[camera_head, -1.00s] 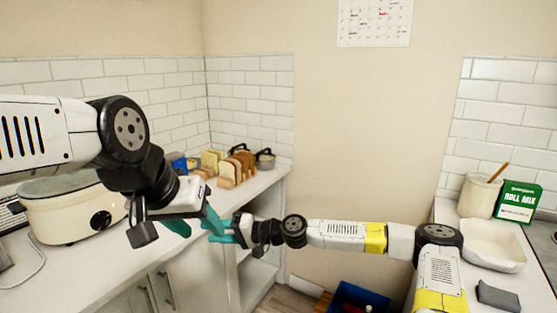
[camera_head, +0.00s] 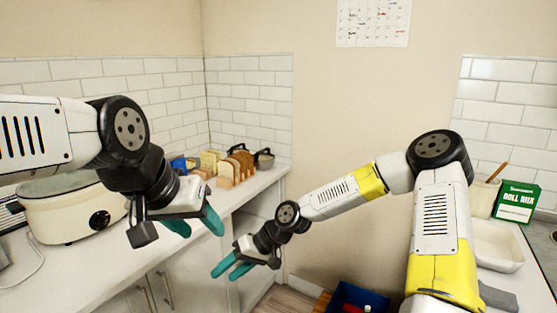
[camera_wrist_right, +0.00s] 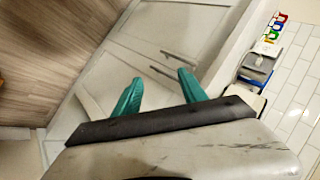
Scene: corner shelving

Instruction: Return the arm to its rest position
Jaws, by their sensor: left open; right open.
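My left gripper (camera_head: 196,226) has teal fingers and hangs over the left counter in the head view, open and empty. My right arm (camera_head: 340,193) reaches in from the right with its elbow raised. My right gripper (camera_head: 231,268) is lower, in front of the cabinet below the counter, open and empty. In the right wrist view, my right gripper's two teal fingers (camera_wrist_right: 158,92) stand apart with nothing between them, and cabinet doors (camera_wrist_right: 165,50) lie beyond.
The left counter (camera_head: 95,262) holds a cream cooker (camera_head: 68,212) and a toast rack with bread (camera_head: 236,167). The right counter holds a white dish (camera_head: 497,245) and a green roll mix box (camera_head: 515,202). A blue crate (camera_head: 362,298) stands on the floor.

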